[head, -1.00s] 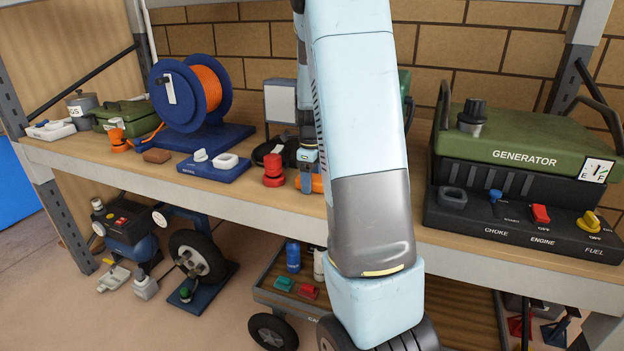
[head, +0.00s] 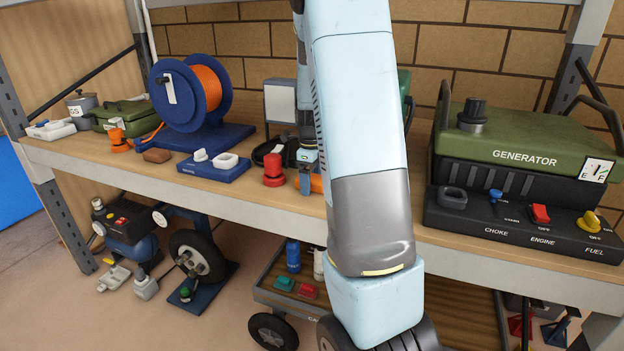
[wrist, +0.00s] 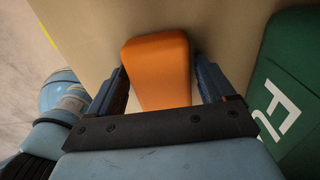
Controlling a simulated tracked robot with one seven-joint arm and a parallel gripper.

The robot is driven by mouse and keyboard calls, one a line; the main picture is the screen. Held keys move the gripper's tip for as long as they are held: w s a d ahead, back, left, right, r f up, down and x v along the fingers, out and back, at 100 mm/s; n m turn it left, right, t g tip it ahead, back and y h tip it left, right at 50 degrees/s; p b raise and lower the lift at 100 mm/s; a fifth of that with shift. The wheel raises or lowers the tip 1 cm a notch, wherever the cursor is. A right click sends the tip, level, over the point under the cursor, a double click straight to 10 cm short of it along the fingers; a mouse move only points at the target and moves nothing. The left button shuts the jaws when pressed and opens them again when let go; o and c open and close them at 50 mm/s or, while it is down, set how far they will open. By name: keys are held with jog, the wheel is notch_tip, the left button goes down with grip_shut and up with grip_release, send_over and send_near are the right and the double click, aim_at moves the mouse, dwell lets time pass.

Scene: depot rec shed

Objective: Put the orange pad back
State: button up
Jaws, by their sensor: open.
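The orange pad (wrist: 158,62) lies on the wooden shelf, between the two fingers of my gripper (wrist: 165,82) in the wrist view. My gripper is open, with a narrow gap showing on each side of the pad. In the head view only a small part of the orange pad (head: 316,184) shows on the shelf, the rest hidden behind my arm and gripper. My gripper (head: 307,168) points down there, just right of a red knob.
A green case (wrist: 290,85) with white lettering stands close on the right in the wrist view. In the head view, a red knob (head: 273,171) and a blue tray (head: 213,170) are left of my gripper. A green generator (head: 522,140) stands to the right.

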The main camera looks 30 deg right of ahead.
notch_tip(320, 180, up, 11)
jog(key=s+a+r+n+t, duration=0.1)
jog(key=s+a+r+n, duration=0.4)
jog(key=n, duration=0.1)
jog(key=s+a+r+n+t, duration=0.1)
jog(key=s+a+n+t, duration=0.1)
jog(key=s+a+n, duration=0.4)
jog(key=s+a+r+n+t, duration=0.2)
jog(key=s+a+n, duration=0.5)
jog(key=s+n, duration=0.7)
jog(key=shift+s+a+r+n+t, duration=0.15)
jog(key=shift+s+r+n+t, duration=0.15)
jog(key=shift+n, duration=0.9)
